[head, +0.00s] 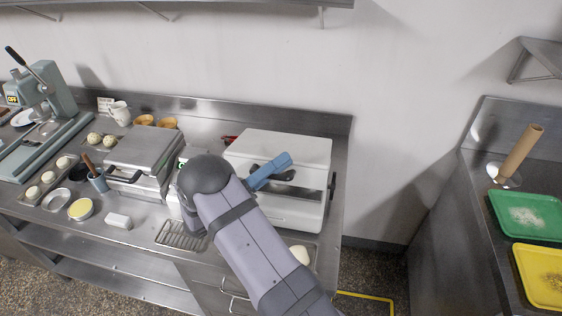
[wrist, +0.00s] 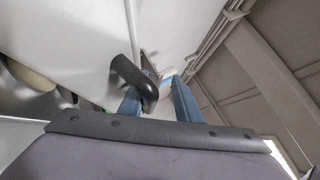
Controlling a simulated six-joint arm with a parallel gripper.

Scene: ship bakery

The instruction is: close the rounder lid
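The rounder is the white box-shaped machine (head: 293,148) on the counter, right of centre in the head view. Its white lid (wrist: 85,35) fills the upper left of the wrist view; I cannot tell exactly how far it is raised. A dark curved handle (wrist: 130,76) sticks out from the white surface. My gripper (head: 283,163) is at the rounder's front, beside the dark handle. In the wrist view my gripper (wrist: 158,88) has its blue fingers apart, with the handle overlapping the left finger and reaching toward the gap. Contact is unclear. My arm hides part of the rounder's front left.
A grey press (head: 148,150) with a dark handle stands left of the rounder. Dough balls, bowls and a wire rack (head: 180,234) lie further left and in front. Green (head: 510,205) and yellow trays (head: 540,290) sit on the right counter. A wall stands behind.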

